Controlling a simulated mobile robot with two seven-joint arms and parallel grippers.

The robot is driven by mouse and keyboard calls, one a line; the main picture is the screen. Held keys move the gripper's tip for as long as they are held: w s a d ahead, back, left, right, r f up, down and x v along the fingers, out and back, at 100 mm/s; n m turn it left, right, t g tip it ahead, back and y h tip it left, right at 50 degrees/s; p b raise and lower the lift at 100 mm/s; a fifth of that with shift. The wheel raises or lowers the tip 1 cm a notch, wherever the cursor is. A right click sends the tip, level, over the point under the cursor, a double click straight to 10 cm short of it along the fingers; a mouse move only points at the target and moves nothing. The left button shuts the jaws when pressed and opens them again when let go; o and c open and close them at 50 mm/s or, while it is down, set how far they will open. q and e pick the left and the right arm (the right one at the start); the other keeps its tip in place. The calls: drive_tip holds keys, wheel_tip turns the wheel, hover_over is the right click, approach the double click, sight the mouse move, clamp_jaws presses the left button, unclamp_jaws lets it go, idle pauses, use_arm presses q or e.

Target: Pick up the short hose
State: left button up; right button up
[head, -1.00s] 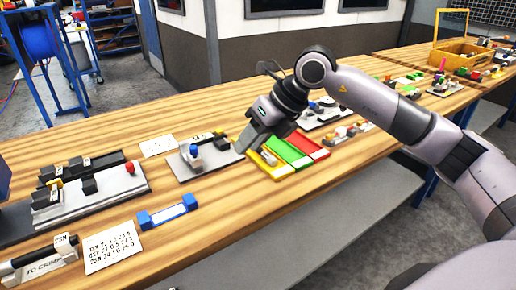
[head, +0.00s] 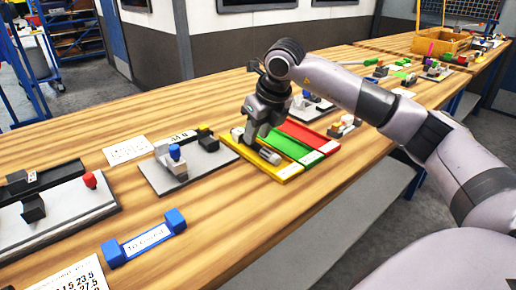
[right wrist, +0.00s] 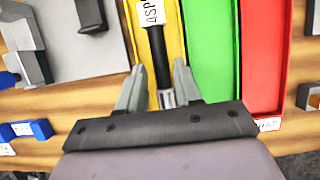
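A short black hose with a metal end and a white label lies in the yellow tray (head: 286,173). In the head view its metal end (head: 269,156) shows beside my right gripper (head: 254,138), which hides the middle of the hose. In the right wrist view the black hose (right wrist: 159,55) runs lengthwise between the two fingertips of my right gripper (right wrist: 158,80). The fingers stand apart, with a gap on each side of the hose. My left gripper is out of view.
A green tray (head: 306,158) and a red tray (head: 325,145) adjoin the yellow one. A grey plate with a blue-knobbed fixture (head: 172,165) stands to the left. A blue-ended labelled holder (head: 145,240) lies near the front edge. Bare wood lies between them.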

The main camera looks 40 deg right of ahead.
drive_tip(key=x, duration=0.3)
drive_tip(key=shift+w, duration=0.15)
clamp_jaws()
drive_tip(key=shift+r, duration=0.1)
